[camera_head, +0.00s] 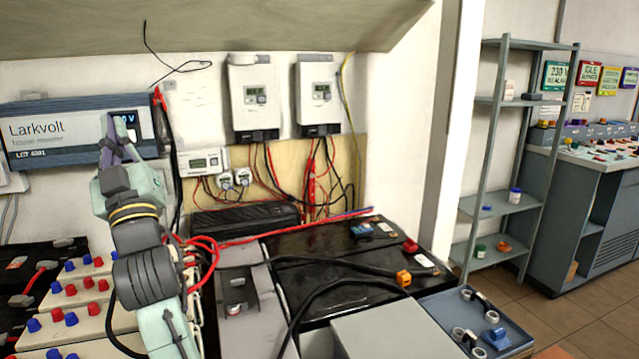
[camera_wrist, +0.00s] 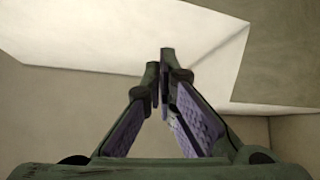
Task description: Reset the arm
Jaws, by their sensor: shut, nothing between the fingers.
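My arm rises from the bottom left in the head view, bent upward, with my gripper (camera_head: 112,138) at its top in front of the Larkvolt inverter (camera_head: 75,130) on the wall. In the wrist view my gripper (camera_wrist: 160,75) points up at the pale wall and ceiling. Its two fingers come together at the tips, with nothing between them. The gripper covers part of the inverter's right side in the head view.
Black batteries (camera_head: 330,255) with red and black cables stand below two wall-mounted white units (camera_head: 254,95). A blue-grey tray (camera_head: 430,302) holds rings and a blue part. Metal shelving (camera_head: 482,150) and a control desk (camera_head: 590,190) stand at the right, with open floor before them.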

